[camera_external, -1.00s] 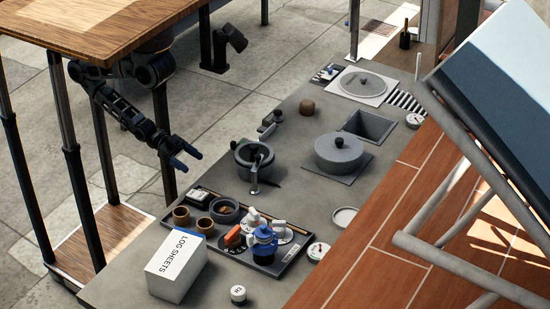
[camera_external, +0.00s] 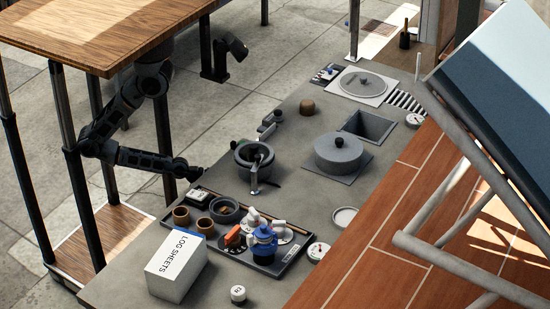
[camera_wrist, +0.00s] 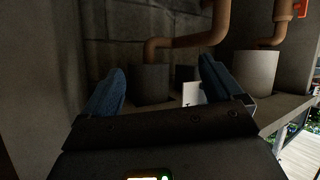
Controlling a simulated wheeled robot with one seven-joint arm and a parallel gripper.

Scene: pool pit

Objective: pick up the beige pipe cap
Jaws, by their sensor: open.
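A small tan-brown domed piece (camera_external: 307,107) stands on the grey counter in the external view; I cannot tell for sure whether it is the beige pipe cap. My gripper (camera_external: 195,173) is at the counter's left edge, well to the lower left of that piece and near the tray of cups. In the wrist view my gripper (camera_wrist: 162,68) shows two blue fingers spread apart with nothing held between them. No beige cap can be clearly made out in the wrist view, which is dark.
A dark tray (camera_external: 285,262) holds cups and a blue valve piece. A grey pot (camera_external: 254,160), lidded pot (camera_external: 339,153) and white log-sheets box (camera_external: 177,266) stand on the counter. The wrist view shows brown pipes (camera_wrist: 190,41) and grey cylinders (camera_wrist: 254,73).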

